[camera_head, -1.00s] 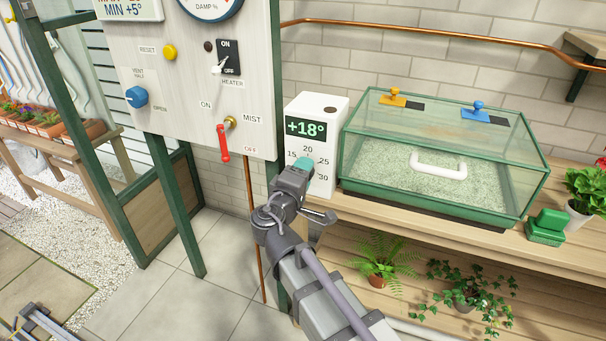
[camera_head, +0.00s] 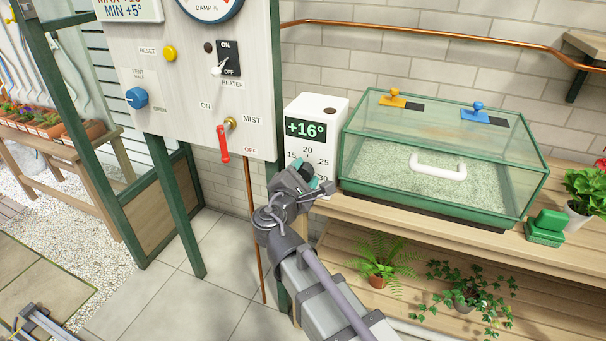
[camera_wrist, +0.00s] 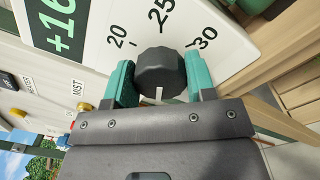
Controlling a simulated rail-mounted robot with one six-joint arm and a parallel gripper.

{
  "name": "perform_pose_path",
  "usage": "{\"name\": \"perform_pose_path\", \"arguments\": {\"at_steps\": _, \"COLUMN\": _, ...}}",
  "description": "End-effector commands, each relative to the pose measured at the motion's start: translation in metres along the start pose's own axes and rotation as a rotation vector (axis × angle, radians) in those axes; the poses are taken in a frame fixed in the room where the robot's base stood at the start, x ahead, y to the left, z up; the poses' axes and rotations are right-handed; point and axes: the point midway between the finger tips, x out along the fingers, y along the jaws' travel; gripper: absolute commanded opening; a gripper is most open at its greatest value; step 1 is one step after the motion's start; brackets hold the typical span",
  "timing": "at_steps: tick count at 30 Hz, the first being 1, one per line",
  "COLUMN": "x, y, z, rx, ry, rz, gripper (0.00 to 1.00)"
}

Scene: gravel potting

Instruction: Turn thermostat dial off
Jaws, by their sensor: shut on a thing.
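The thermostat is a white box (camera_head: 318,108) at the left end of the shelf, with a green display reading +16° (camera_head: 305,129) and a printed scale. Its dark round dial (camera_wrist: 160,72) shows in the wrist view between the teal fingers of my gripper (camera_wrist: 159,66). The gripper is shut on the dial, one finger on each side. The dial's white mark points toward the gripper's palm, away from the printed 20, 25 and 30. In the head view my gripper (camera_head: 308,177) is at the lower front of the thermostat and hides most of the dial.
The control panel (camera_head: 184,95) stands left of the thermostat, with a red mist lever (camera_head: 224,143) close by. A glass propagator (camera_head: 440,160) with a green frame stands to the right. Potted plants (camera_head: 380,262) sit on the lower shelf.

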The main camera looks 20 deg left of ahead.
Motion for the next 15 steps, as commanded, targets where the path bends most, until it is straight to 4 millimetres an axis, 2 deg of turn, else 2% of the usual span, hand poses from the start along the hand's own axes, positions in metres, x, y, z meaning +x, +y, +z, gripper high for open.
{"name": "perform_pose_path", "arguments": {"at_steps": 15, "x": -0.0004, "y": -0.0003, "z": 0.0000, "rx": -0.085, "ry": 0.002, "rz": 0.000, "gripper": 0.27}}
